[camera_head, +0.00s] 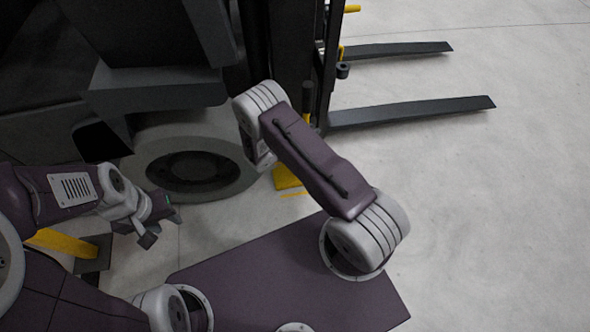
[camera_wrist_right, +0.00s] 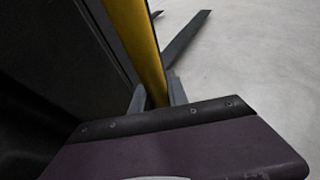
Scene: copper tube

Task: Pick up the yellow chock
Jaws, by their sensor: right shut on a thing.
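The yellow chock (camera_head: 285,178) shows as a small yellow piece near the floor, beside the forklift's front wheel; my right arm hides part of it in the head view. In the right wrist view, a long yellow part (camera_wrist_right: 138,45) runs down between the two grey fingers of my right gripper (camera_wrist_right: 157,95). That gripper is shut on it; the right arm hides the grip itself in the head view. My left gripper (camera_head: 155,225) is open and empty, apart from the chock, over the floor left of my base.
A dark forklift with a large grey wheel (camera_head: 190,165) stands at the back left. Its two forks (camera_head: 410,110) reach right, low over the floor. Another yellow bar with a dark plate (camera_head: 65,243) lies behind my left arm. The grey floor at the right is clear.

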